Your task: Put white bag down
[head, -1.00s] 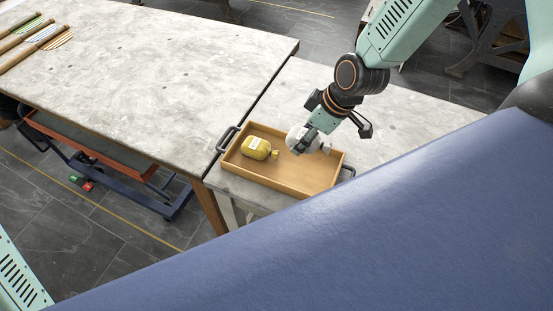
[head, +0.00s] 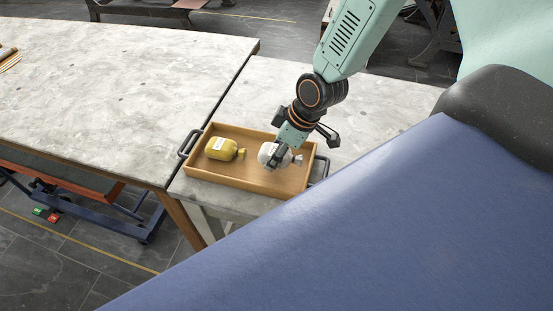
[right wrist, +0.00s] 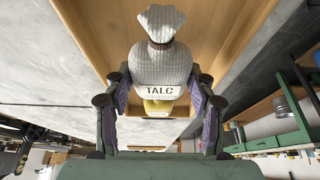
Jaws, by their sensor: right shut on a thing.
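The white bag (head: 272,155), marked TALC and tied at its neck, is in my right gripper (head: 281,161) over the right half of the wooden tray (head: 232,184). In the right wrist view the bag (right wrist: 160,65) is between the two fingers of the right gripper (right wrist: 158,92), which is shut on it. The head view does not clearly show whether the bag's underside touches the tray floor. My left gripper is not in view.
A yellow bag (head: 220,148) with a white label lies in the tray's left half. The tray has dark handles (head: 189,143) and stands on a grey stone-topped table (head: 385,100). A larger table (head: 110,75) adjoins on the left, mostly clear.

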